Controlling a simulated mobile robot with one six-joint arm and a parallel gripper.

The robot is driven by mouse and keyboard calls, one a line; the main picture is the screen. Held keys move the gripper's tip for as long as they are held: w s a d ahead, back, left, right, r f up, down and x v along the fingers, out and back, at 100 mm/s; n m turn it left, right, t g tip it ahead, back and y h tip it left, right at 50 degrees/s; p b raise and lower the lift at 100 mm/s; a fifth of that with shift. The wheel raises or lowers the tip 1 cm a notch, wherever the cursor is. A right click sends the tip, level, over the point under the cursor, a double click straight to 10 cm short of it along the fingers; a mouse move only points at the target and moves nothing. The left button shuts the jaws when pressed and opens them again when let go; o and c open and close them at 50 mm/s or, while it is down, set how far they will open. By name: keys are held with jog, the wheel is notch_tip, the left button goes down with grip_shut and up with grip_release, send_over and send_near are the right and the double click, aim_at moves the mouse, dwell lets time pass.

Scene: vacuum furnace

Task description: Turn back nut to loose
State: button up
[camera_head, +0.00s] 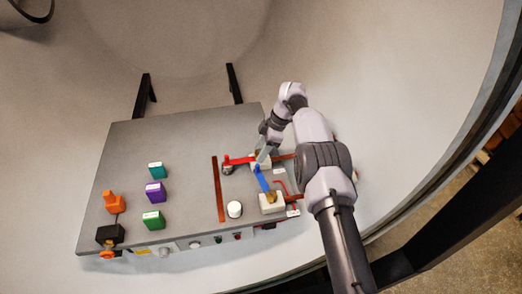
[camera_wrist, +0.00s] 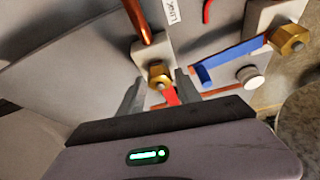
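The back nut (camera_wrist: 159,75) is a brass hex nut on a pale block, seen in the wrist view. In the head view it is hidden by my gripper, and part of its block (camera_head: 262,163) shows. A red bar (camera_head: 240,160) runs left from there, and a bit of red (camera_wrist: 172,97) shows below the nut. My gripper (camera_wrist: 159,90) is open, with one finger on each side of the nut; I cannot tell whether they touch it. The front brass nut (camera_head: 271,197) sits on a white block with a blue bar (camera_head: 262,180) reaching back from it.
The grey panel (camera_head: 185,135) carries teal (camera_head: 156,171), purple (camera_head: 155,192) and green (camera_head: 153,220) blocks, an orange part (camera_head: 114,203) and a white knob (camera_head: 234,209). A copper rod (camera_wrist: 138,20) rises beside the back nut. The round chamber wall curves around the panel.

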jog(key=shift+o, duration=0.4)
jog(key=shift+r, duration=0.1)
jog(key=shift+d+r, duration=0.15)
jog(key=shift+r, duration=0.2)
jog(key=p+v, duration=1)
jog(key=v, duration=0.6)
jog(key=shift+d+r+p, duration=0.15)
jog(key=shift+r+p, duration=0.15)
jog(key=shift+p, duration=0.1)
jog(key=shift+w+f, duration=0.1)
jog(key=shift+w, duration=0.05)
